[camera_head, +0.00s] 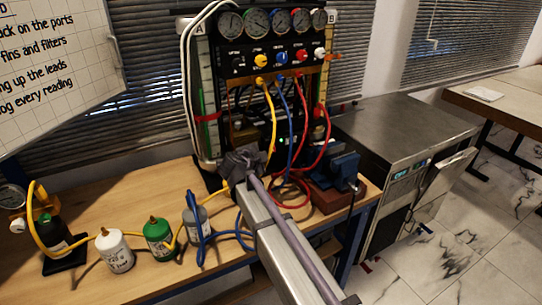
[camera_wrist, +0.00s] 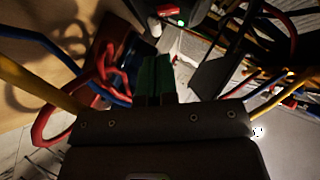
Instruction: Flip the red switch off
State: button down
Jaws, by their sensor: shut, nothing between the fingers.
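A small red part that looks like the red switch (camera_wrist: 170,10) shows at the top of the wrist view, on a dark housing beside a small green light (camera_wrist: 181,22). I cannot tell which way it is set. My gripper (camera_wrist: 156,68) is shut and empty, its fingertips below and apart from the red part in that picture. In the head view my gripper (camera_head: 243,163) is a dark shape in front of the lower part of the gauge rig (camera_head: 281,68). There a green light (camera_head: 281,140) shows, but I cannot make out the switch clearly.
Yellow (camera_head: 272,110), blue (camera_head: 288,125) and red (camera_head: 322,130) hoses hang from the rig close around my gripper. Several bottles (camera_head: 115,250) stand on the left of the wooden bench (camera_head: 150,205). A dark blue device (camera_head: 343,170) stands to the right. A metal cabinet (camera_head: 400,125) is beyond.

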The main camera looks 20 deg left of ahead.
aim_at(275, 152)
jog(key=shift+w+f, duration=0.1)
jog(key=b+x, duration=0.4)
jog(key=x, duration=0.6)
jog(key=shift+d, duration=0.1)
